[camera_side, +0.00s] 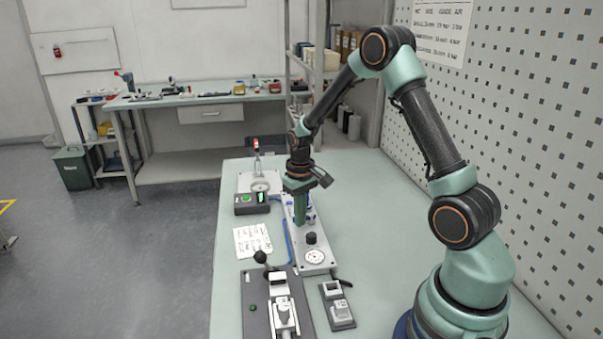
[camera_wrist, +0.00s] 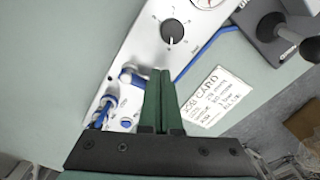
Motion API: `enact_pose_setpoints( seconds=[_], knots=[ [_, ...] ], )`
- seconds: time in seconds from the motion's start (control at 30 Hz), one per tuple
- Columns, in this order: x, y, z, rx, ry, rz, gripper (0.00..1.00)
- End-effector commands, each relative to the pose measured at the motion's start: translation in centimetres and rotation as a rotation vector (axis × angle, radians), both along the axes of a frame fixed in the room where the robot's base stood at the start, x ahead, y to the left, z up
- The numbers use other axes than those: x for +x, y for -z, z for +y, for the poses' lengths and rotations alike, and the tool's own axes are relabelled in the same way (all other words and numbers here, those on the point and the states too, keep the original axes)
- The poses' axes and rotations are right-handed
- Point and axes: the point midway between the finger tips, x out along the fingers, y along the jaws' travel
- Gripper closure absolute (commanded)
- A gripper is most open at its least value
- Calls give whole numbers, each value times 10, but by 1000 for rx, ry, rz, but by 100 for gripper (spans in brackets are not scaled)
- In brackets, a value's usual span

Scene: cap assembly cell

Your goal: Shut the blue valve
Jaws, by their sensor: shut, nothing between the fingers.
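The blue valve (camera_wrist: 104,112) shows in the wrist view as a blue and silver fitting on the pale panel (camera_wrist: 128,52), left of my fingers. A second blue and silver fitting (camera_wrist: 131,77) sits just above it on the same panel; I cannot tell clearly which part is the handle. In the side view a bit of blue (camera_side: 310,216) shows beside my fingers, largely hidden. My gripper (camera_wrist: 160,72) is shut and empty, pointing down at the panel, right of the fittings. In the side view my gripper (camera_side: 301,228) is over the panel; contact cannot be told.
A black knob (camera_wrist: 172,31) with a dial is on the panel, and a blue hose (camera_wrist: 196,60) runs along its edge. A job card (camera_wrist: 215,97) lies beside it. A lever fixture (camera_side: 268,305) and a small block fixture (camera_side: 338,307) stand at the front.

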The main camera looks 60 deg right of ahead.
Motion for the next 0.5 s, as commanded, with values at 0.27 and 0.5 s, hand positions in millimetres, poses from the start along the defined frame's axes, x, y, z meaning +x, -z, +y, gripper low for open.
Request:
enact_pose_setpoints(
  seconds=[0.27,0.5],
  knots=[
    [0,-27,0,-1,0,-2,100],
    [0,-48,0,-1,0,-2,100]
  ],
)
